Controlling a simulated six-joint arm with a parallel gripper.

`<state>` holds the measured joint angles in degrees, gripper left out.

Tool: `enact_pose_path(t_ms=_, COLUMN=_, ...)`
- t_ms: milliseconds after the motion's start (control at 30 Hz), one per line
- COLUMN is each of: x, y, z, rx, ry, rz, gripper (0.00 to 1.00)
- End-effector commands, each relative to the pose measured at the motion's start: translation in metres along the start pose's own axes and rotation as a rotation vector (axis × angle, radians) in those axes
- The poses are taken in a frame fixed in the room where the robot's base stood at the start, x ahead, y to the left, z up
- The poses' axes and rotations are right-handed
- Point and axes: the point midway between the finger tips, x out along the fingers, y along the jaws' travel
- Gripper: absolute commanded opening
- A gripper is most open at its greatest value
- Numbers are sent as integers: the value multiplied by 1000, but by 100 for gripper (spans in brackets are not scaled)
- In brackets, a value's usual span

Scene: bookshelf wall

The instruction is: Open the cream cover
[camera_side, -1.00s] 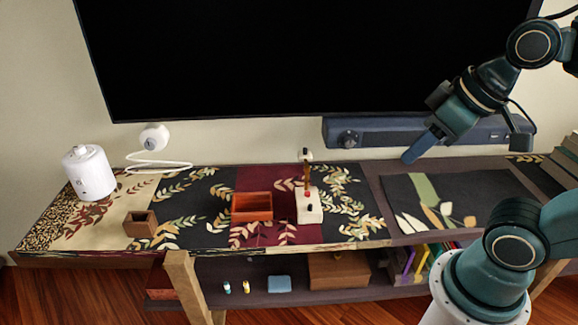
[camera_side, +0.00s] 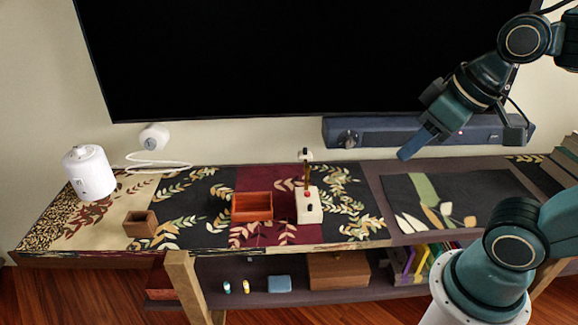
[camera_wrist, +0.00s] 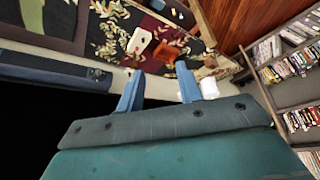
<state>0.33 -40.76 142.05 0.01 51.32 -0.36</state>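A small cream box (camera_side: 309,206) stands on the dark red part of the patterned runner, with a red spot and a dark spot on it. An upright brown post (camera_side: 306,175) with a pale, dark-marked top rises at its back. The cream box also shows in the wrist view (camera_wrist: 138,41). I cannot make out a separate cover or hinge on it. My gripper (camera_side: 404,155) is in the air to the right of the box and well above the table, near the blue-grey bar. In the wrist view its two blue fingers (camera_wrist: 160,70) are apart with nothing between them.
An open orange-red tray (camera_side: 252,219) sits just left of the cream box. A small brown box (camera_side: 140,231) and a white canister (camera_side: 90,182) are further left. A blue-grey bar (camera_side: 400,134) runs along the wall under the black screen (camera_side: 300,60). The dark mat (camera_side: 460,190) at right is clear.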

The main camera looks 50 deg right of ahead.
Motion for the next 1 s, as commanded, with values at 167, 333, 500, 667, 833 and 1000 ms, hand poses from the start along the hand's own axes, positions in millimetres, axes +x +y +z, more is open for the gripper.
enact_pose_path(t_ms=167, x=9, y=3, z=-20, rx=0, ry=-37, rz=6, gripper=36)
enact_pose_path(t_ms=333, x=23, y=8, z=-46, rx=-1, ry=-82, rz=13, gripper=36)
enact_pose_path(t_ms=500, x=44, y=15, z=-71, rx=-2, ry=-129, rz=17, gripper=36)
enact_pose_path(t_ms=667, x=67, y=22, z=-93, rx=-4, ry=-172, rz=21, gripper=36)
enact_pose_path(t_ms=833, x=96, y=32, z=-113, rx=-4, ry=-219, rz=22, gripper=36)
enact_pose_path(t_ms=1000, x=129, y=41, z=-130, rx=-4, ry=-265, rz=22, gripper=36)
